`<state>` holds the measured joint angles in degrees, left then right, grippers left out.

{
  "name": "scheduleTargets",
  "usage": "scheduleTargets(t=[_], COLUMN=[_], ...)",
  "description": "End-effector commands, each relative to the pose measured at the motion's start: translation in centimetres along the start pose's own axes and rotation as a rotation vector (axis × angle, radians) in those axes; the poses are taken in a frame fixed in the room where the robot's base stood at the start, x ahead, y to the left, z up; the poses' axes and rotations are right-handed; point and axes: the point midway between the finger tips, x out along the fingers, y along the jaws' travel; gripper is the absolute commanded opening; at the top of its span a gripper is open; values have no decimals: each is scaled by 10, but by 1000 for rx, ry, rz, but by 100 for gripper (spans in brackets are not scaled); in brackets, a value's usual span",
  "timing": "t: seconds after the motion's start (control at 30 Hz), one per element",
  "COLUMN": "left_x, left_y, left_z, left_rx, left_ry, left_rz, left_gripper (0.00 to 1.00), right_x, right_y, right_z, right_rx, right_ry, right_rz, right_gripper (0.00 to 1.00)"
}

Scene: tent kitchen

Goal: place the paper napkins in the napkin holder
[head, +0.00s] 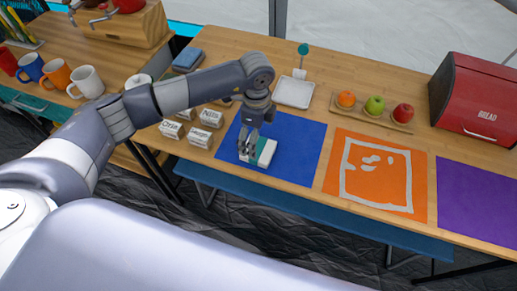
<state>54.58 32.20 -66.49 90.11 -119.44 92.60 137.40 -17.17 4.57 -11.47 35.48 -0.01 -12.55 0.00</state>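My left gripper (249,150) points down over the blue mat (295,150). Its fingers are at a small white and teal block (266,154), which looks like the paper napkins. The fingers hide part of the block, and I cannot tell whether they are closed on it. A white square tray (294,93) with an upright stem and teal knob (303,49) stands behind the mat, to the right of the gripper. It looks like the napkin holder, and it is empty. My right gripper is not in view.
Small labelled containers (200,137) stand left of the gripper. A wooden tray (370,116) with three fruits and a red bread box (473,100) are at the right. Several mugs (87,81) stand at far left.

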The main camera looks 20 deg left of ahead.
Motion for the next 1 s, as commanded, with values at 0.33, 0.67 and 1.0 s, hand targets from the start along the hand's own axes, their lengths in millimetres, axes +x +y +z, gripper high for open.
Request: scheduleTargets(t=[0.33,0.67,1.0], left_x=[42,55,55], left_y=[0,-1,-1], left_z=[-6,-6,-6], left_rx=[1,3,3], left_ry=[1,3,2], left_rz=[2,-1,-1], left_gripper=[98,98,51], right_x=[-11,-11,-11], right_y=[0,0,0], right_z=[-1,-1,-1], right_rx=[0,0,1], right_ry=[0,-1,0], right_rz=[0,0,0], right_gripper=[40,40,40])
